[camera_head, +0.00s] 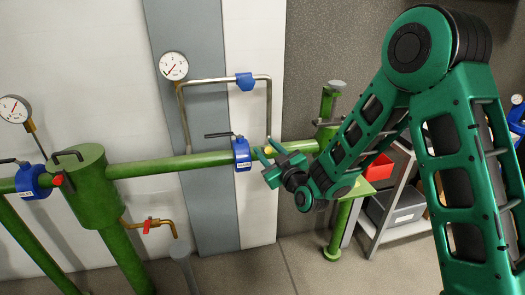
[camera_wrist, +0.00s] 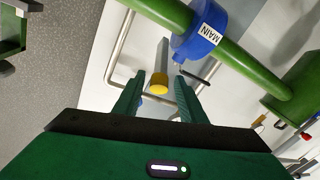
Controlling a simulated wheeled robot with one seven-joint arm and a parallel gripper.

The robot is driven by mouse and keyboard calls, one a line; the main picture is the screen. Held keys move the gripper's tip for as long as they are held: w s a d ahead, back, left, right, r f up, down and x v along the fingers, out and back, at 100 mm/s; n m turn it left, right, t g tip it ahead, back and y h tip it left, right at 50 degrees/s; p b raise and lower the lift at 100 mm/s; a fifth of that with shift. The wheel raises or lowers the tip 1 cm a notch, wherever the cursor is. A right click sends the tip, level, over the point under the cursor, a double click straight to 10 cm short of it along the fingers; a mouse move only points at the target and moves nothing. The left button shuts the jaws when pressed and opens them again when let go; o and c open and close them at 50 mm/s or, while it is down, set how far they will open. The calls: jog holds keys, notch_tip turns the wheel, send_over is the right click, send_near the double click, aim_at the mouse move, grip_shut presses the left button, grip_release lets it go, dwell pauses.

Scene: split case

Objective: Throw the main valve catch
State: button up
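The main valve is a blue body on the green pipe, labelled MAIN in the wrist view (camera_wrist: 204,30); in the head view it (camera_head: 242,155) sits mid-pipe. Its black lever (camera_head: 218,135) points left along the pipe in the head view; the lever (camera_wrist: 198,76) also shows in the wrist view, near the right finger. A yellow-ended knob on a grey stem (camera_wrist: 158,84) appears between my fingers in the wrist view; I cannot tell whether it is the catch. My gripper (camera_head: 265,149) is open and empty, just right of the valve in the head view (camera_wrist: 159,75).
A thin grey bypass pipe (camera_head: 213,81) with another blue valve (camera_head: 244,82) rises above the main pipe. A green vessel (camera_head: 92,190) and a third blue valve (camera_head: 33,182) stand left. A shelf with a red bin (camera_head: 378,169) is at right.

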jog(key=shift+d, duration=0.1)
jog(key=shift+d, duration=0.1)
grip_shut()
